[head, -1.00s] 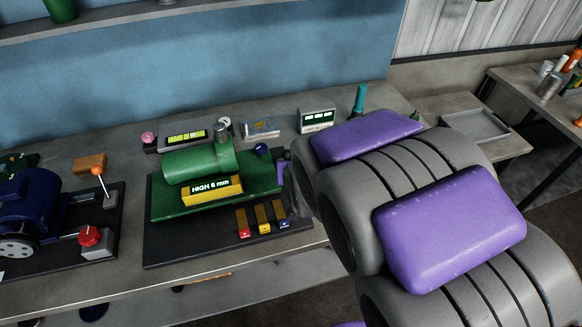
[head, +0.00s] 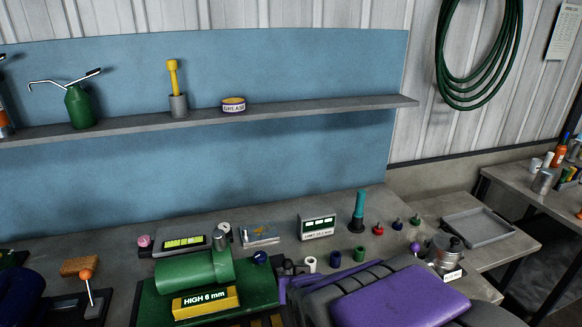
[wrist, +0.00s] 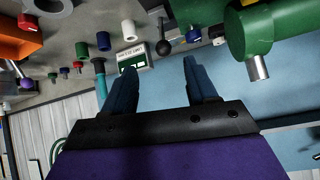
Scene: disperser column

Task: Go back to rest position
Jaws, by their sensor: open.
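My gripper shows in the wrist view (wrist: 165,85) with its two dark blue fingers spread apart and nothing between them. In the head view my purple and grey arm covers the lower right part of the bench, and the gripper's fingers cannot be made out there. The green machine (head: 195,271) with the yellow "HIGH 6 mm" label (head: 206,302) stands on the bench left of my arm. It also shows at the upper right of the wrist view (wrist: 262,35), apart from the fingers.
On the bench stand a display box (head: 317,227), a teal-handled tool (head: 358,211), small coloured parts (head: 335,259) and a metal pot (head: 446,252). A grey tray (head: 478,228) lies at the right. A shelf (head: 300,110) runs along the blue back panel.

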